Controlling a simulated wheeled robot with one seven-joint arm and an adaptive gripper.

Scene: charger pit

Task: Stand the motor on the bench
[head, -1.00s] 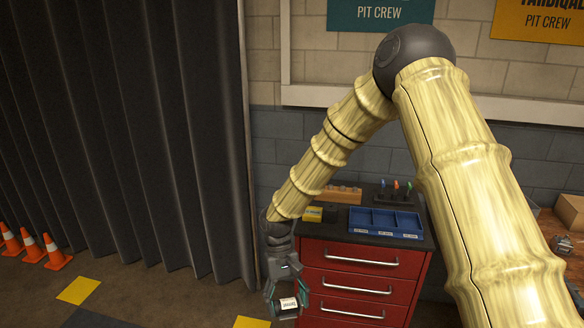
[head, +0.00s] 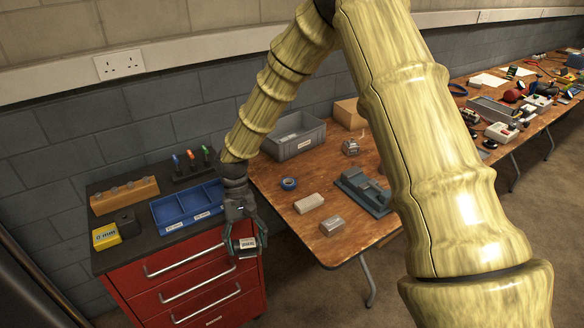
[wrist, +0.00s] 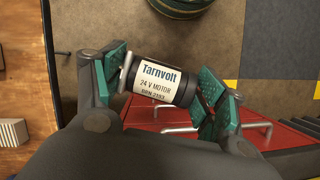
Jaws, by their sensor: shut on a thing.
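The motor also shows in the head view (head: 245,243), held in front of the red tool cabinet (head: 190,281). The wooden bench (head: 272,185) stands to the right of the cabinet. My gripper is near the gap between them, apart from the bench top.
A blue tray (head: 186,205) sits on the cabinet. Bare wood shows at the bench's near left. My arm covers part of the bench.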

